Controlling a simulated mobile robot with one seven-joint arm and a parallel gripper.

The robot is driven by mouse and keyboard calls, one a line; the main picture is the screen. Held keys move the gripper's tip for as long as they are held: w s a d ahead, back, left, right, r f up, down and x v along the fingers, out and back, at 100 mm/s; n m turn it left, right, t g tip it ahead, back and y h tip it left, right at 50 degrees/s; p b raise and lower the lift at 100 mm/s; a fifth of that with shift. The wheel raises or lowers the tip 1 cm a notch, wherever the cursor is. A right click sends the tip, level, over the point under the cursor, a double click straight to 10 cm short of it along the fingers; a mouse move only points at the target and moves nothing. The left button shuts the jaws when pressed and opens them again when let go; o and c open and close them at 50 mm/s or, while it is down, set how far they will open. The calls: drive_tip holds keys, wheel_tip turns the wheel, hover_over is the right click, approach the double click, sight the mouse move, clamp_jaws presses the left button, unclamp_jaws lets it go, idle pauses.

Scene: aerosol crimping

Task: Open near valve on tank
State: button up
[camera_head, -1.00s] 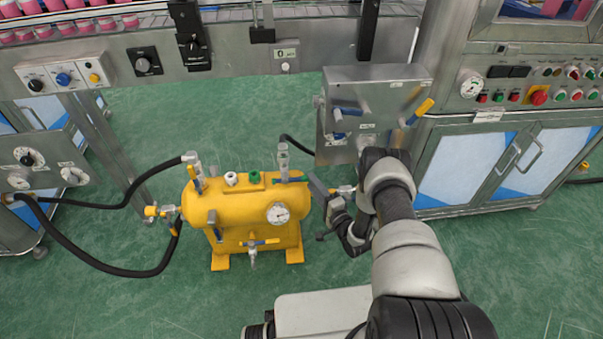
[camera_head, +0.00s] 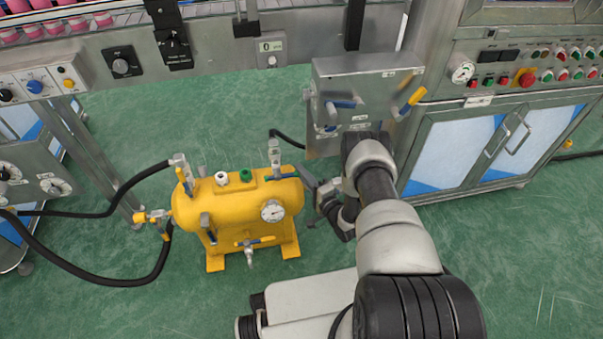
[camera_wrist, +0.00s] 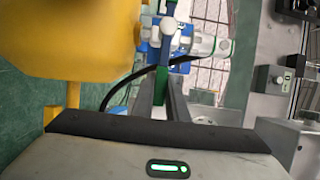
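The yellow tank (camera_head: 235,203) stands on the floor at centre left, with a round gauge (camera_head: 272,211) on its front. A valve with a blue handle (camera_head: 284,177) sits at the top of its right end, close to my gripper (camera_head: 309,185). Another valve with a blue-and-yellow handle (camera_head: 255,241) is low on the tank's front. In the wrist view, my gripper (camera_wrist: 160,88) has its two dark fingers apart, with a gap between them. The tank (camera_wrist: 70,40) fills the upper left there.
Black hoses (camera_head: 95,278) run from the tank to a machine at left. A grey steel box (camera_head: 367,85) with handles stands behind my arm. A steel cabinet (camera_head: 480,150) with a control panel is at right. The green floor in front of the tank is clear.

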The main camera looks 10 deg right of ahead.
sight(297, 173)
clamp_jaws()
drive_tip(key=shift+r, duration=0.1)
drive_tip(key=shift+r+n+p, duration=0.6)
drive_tip(key=shift+p, duration=0.1)
drive_tip(key=r+n+p, duration=0.1)
drive_tip(key=r+n+g+h+p, duration=0.1)
drive_tip(key=shift+a+r+n+p, duration=0.25)
drive_tip(key=shift+a+n+p, duration=0.1)
drive_tip(key=shift+a+n, duration=0.05)
drive_tip(key=shift+a+r+n+g+h+p, duration=0.5)
drive_tip(key=shift+r+n+p, duration=0.25)
drive_tip(key=shift+n, duration=0.25)
drive_tip(key=shift+a+r+n+h+p, duration=0.7)
drive_tip(key=shift+a+n+p, duration=0.1)
drive_tip(key=shift+n, duration=0.4)
drive_tip(key=shift+g, duration=0.3)
